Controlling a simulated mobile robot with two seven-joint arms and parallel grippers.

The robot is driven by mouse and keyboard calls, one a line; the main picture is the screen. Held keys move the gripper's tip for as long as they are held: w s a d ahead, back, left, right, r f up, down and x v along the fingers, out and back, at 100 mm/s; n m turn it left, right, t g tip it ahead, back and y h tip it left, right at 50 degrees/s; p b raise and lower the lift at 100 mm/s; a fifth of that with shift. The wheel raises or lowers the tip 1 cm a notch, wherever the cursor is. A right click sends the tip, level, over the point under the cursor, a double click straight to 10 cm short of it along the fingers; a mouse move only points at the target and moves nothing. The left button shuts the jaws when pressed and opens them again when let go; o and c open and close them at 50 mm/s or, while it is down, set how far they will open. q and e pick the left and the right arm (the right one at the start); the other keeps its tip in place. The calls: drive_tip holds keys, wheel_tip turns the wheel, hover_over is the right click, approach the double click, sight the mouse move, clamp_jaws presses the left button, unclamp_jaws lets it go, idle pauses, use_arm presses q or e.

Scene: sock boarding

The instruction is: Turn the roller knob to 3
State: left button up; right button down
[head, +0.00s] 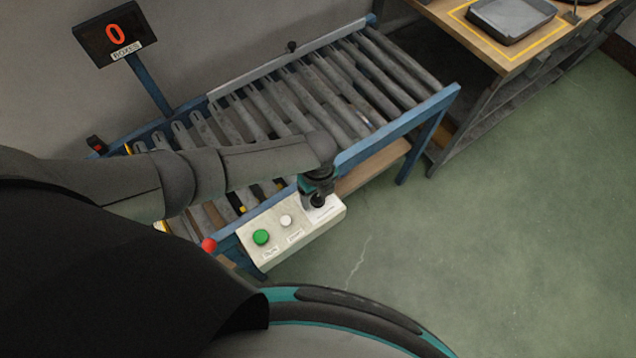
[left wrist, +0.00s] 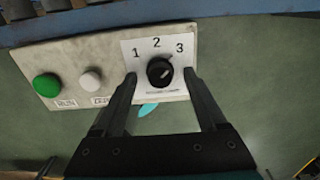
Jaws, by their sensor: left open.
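The black roller knob (left wrist: 160,72) sits on a white label with the numbers 1, 2 and 3 above it, at the right end of a pale control box (left wrist: 112,55). A light mark shows on the knob, but its setting is too small to tell. My left gripper (left wrist: 160,76) is open, with one finger on each side of the knob and visible gaps between. In the head view, my left gripper (head: 318,198) is over the right end of the control box (head: 275,246) and mostly hides the knob. My right gripper is not in view.
A green button (head: 261,237) and a white button (head: 286,220) sit left of the knob. The roller conveyor (head: 345,85) lies behind the box. A red ball-topped lever (head: 209,245) is near its left end. A display (head: 115,33) reads 0 boxes. Open green floor is at right.

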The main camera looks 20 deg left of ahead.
sight(318, 198)
use_arm(q)
wheel_tip(318, 198, up, 15)
drive_tip(key=p, duration=0.3)
idle(0.6)
